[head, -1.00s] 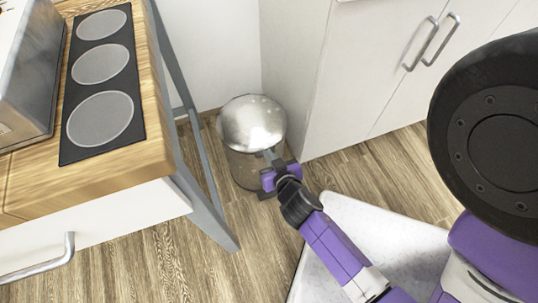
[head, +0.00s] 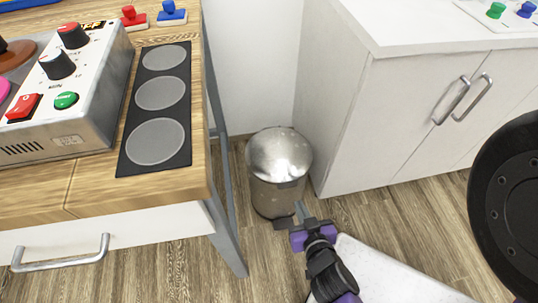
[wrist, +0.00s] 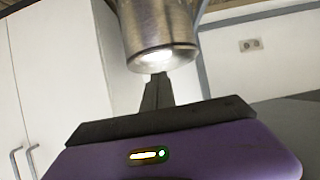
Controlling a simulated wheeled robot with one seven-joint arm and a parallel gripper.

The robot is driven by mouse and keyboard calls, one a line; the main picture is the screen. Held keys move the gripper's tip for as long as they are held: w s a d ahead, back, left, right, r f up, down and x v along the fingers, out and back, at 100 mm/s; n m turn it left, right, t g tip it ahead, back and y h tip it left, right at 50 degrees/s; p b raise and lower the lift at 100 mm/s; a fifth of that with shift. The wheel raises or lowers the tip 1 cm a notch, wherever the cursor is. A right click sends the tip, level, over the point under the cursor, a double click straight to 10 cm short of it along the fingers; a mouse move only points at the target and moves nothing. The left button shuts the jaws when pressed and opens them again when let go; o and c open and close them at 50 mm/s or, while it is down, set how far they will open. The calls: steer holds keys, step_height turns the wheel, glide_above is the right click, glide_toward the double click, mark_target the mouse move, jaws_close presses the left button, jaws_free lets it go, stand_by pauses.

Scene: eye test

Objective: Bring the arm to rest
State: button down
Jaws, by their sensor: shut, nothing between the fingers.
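My gripper (head: 300,211) is shut and empty, low in the middle of the head view. Its purple body and dark fingers stand at the lower front right of a round metal bin (head: 277,168) with a domed lid. The fingertips overlap the bin's lower edge in the picture; I cannot tell whether they touch it. My arm runs from the gripper down to the bottom edge of the head view.
A wooden-topped desk (head: 88,188) with a grey leg is at left, holding a control box (head: 85,105) and a dark strip with three discs (head: 155,141). A white cabinet (head: 345,125) stands at right. Bare wood floor (head: 180,262) shows between the desk and my arm.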

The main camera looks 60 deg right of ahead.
steer(key=s+a+r+n+t+y, duration=0.3)
steer(key=a+r+n+y, duration=0.3)
steer(key=r, duration=0.4)
steer(key=s+a+r+n+t+y, duration=0.3)
steer(key=a+r+n+y, duration=0.1)
steer(key=a+r, duration=0.5)
step_height(320, 180, up, 24)
steer(key=d+p, duration=0.1)
steer(key=p, duration=2.1)
steer(key=shift+w+h+p, duration=0.25)
steer(key=shift+h+p, duration=0.05)
steer(key=shift+p, duration=0.05)
steer(key=shift+d, duration=0.1)
